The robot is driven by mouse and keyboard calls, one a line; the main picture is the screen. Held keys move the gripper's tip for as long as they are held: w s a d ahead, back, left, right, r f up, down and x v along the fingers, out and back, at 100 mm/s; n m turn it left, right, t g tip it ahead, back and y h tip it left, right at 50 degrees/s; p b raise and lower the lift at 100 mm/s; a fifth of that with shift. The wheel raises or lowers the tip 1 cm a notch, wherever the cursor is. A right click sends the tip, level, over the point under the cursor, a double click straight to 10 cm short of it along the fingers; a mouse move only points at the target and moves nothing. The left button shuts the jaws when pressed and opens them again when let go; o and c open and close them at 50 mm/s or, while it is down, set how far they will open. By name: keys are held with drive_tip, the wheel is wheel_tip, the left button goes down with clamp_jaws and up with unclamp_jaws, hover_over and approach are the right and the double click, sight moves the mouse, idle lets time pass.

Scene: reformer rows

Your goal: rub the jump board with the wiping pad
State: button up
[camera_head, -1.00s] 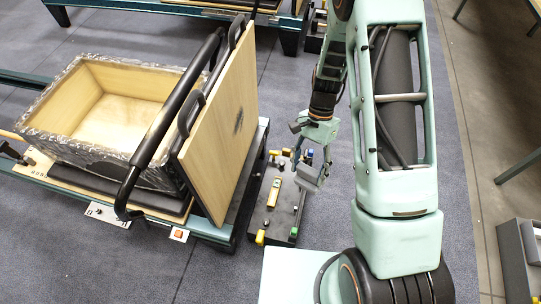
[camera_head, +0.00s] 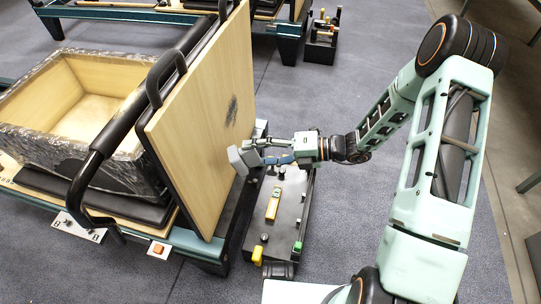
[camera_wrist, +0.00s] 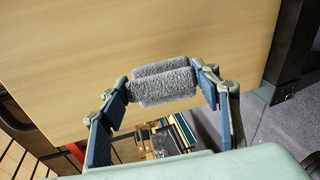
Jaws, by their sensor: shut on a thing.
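The jump board (camera_head: 200,130) is a tall pale wooden panel with a dark frame, standing upright at the end of the reformer. A dark smudge (camera_head: 232,110) marks its face. My gripper (camera_head: 262,156) is shut on the wiping pad (camera_head: 240,160), a grey block held at the board's lower right side. In the wrist view the fuzzy grey pad (camera_wrist: 165,82) sits between both fingers, with the board's face (camera_wrist: 150,35) filling the view behind it. The pad is close to the board, below the smudge; I cannot tell whether they touch.
A black tool tray (camera_head: 290,215) with a yellow level (camera_head: 273,204) and several small items lies on the floor below my gripper. Grey floor (camera_head: 340,80) is open to the right.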

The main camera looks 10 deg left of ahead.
drive_tip(key=w+d+f+m+t+b, duration=0.3)
drive_tip(key=w+f+m+t+b, duration=0.3)
drive_tip(key=w+t, duration=0.25)
drive_tip(key=a+r+m+b, duration=0.1)
drive_tip(key=a+b, duration=0.1)
drive_tip(key=a, duration=0.4)
drive_tip(key=shift+y, duration=0.3)
drive_tip(key=shift+w+a+r, duration=0.1)
drive_tip(key=shift+w+a, duration=0.05)
drive_tip(key=shift+a, duration=0.75)
idle(0.3)
drive_tip(key=shift+w+t, duration=0.15)
drive_tip(key=shift+t, duration=0.1)
